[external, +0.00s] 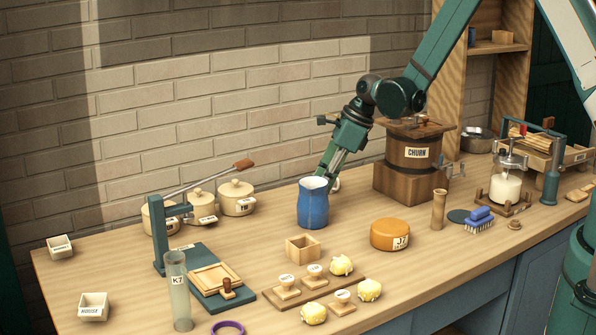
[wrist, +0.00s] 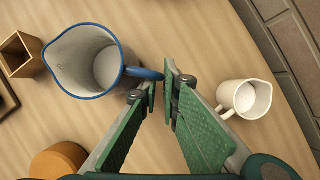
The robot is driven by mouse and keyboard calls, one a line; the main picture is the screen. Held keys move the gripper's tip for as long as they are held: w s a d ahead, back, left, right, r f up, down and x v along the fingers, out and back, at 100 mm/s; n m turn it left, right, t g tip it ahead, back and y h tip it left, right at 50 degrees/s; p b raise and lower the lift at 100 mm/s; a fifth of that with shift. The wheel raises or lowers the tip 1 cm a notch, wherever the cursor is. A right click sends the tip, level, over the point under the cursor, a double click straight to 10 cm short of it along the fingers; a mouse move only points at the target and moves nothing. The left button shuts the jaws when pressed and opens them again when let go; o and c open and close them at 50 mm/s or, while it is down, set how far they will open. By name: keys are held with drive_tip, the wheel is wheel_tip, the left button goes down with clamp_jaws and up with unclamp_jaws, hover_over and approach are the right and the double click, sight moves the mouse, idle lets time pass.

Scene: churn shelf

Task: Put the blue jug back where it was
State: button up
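The blue jug (external: 313,206) has a white inside and a spout. In the external view it is upright at mid-table, and I cannot tell whether its base touches the wood. In the wrist view the jug (wrist: 92,62) is at upper left, its empty-looking mouth facing me and its blue handle (wrist: 140,73) pointing right. My gripper (wrist: 160,88) has its fingertips close together at the handle's outer end, apparently shut on it; the exact contact is partly hidden. In the external view my gripper (external: 328,172) reaches down behind the jug, where the handle is hidden.
A small white jug (wrist: 245,98) stands close to my right finger. The churn (external: 410,160) is to the right, an orange cheese wheel (external: 390,235) in front right, and an open wooden box (external: 302,248) in front. Lidded pots (external: 237,198) stand left. Bare table lies left of the jug.

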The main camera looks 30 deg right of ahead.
drive_tip(key=o, duration=0.3)
drive_tip(key=shift+o, duration=0.3)
drive_tip(key=shift+r, duration=0.15)
drive_tip(key=shift+r, duration=0.1)
drive_tip(key=v, duration=1.1)
drive_tip(key=shift+s+d+r, duration=0.2)
drive_tip(key=shift+r, duration=0.1)
drive_tip(key=shift+r, duration=0.1)
idle(0.6)
